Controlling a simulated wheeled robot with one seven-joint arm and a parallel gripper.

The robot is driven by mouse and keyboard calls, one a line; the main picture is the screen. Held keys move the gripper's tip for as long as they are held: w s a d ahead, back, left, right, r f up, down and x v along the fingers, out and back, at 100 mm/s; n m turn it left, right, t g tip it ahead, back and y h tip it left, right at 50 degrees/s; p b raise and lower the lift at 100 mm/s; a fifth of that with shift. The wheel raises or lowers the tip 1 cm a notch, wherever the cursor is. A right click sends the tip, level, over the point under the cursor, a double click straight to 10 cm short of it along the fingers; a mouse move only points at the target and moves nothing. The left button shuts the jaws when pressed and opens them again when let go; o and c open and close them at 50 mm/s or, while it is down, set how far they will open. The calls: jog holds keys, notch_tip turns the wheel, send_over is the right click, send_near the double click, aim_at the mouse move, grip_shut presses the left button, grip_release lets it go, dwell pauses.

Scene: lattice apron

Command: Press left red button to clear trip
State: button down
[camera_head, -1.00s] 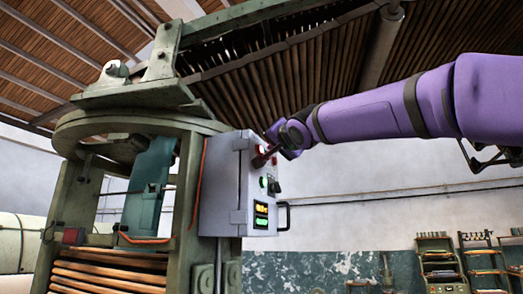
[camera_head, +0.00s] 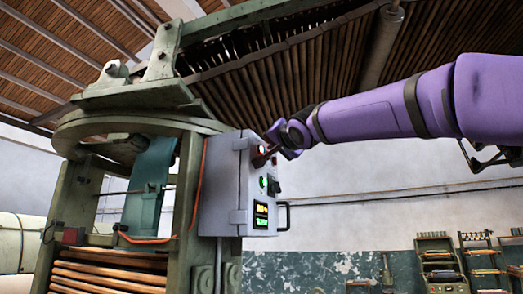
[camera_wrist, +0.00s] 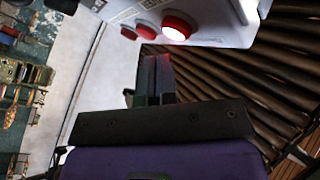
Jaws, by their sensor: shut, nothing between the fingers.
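The grey control box (camera_head: 228,190) is mounted on the green machine frame. In the wrist view its panel (camera_wrist: 215,12) shows at the top, with a brightly lit red button (camera_wrist: 176,28) and further unlit red ones (camera_wrist: 145,30) to its left. I cannot tell which is the task's left button. In the head view a red light (camera_head: 261,150) glows near the top of the panel. My gripper (camera_head: 263,160) is close to the upper panel. In the wrist view its fingers (camera_wrist: 157,78) are shut and empty, below the lit button; contact is not visible.
A green lamp (camera_head: 263,182), a black knob (camera_head: 275,187) and lit displays (camera_head: 261,214) sit lower on the panel. A black handle (camera_head: 285,217) sticks out at the box's right. An orange cable (camera_head: 200,170) runs beside the box. Shelves (camera_head: 478,262) stand far right.

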jog(key=shift+a, duration=0.1)
dwell(0.7)
jog(key=shift+w+a, duration=0.15)
jog(key=shift+a, duration=0.15)
jog(key=shift+w+a, duration=0.15)
jog(key=shift+a, duration=0.35)
dwell(0.9)
jog(key=shift+d, duration=0.1)
jog(key=shift+s+d, duration=0.3)
jog(key=shift+d, duration=0.55)
jog(key=d, duration=0.1)
jog(key=s+d, duration=0.1)
jog(key=d, duration=0.2)
jog(key=shift+s+d, duration=0.3)
jog(key=shift+s, duration=0.05)
dwell(0.9)
